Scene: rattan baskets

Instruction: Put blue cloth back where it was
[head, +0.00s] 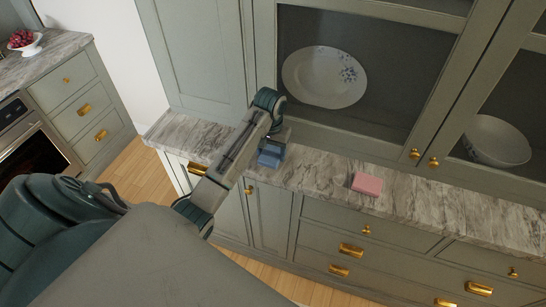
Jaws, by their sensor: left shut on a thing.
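The blue cloth (270,156) is a small folded block at the end of my left arm, at the marble counter near the cabinet doors. My left gripper (272,146) is shut on it. The fingers are small and partly hidden by the wrist. I cannot tell whether the cloth touches the counter. A pink folded cloth (367,184) lies on the counter to the right of the blue one. My right gripper does not show.
The marble counter (310,172) runs along glass-fronted cabinets, with a patterned plate (324,77) and a white bowl (497,141) behind the glass. Gold knobs (433,161) stick out above the counter. The counter between the two cloths is clear. A fruit bowl (25,45) stands far left.

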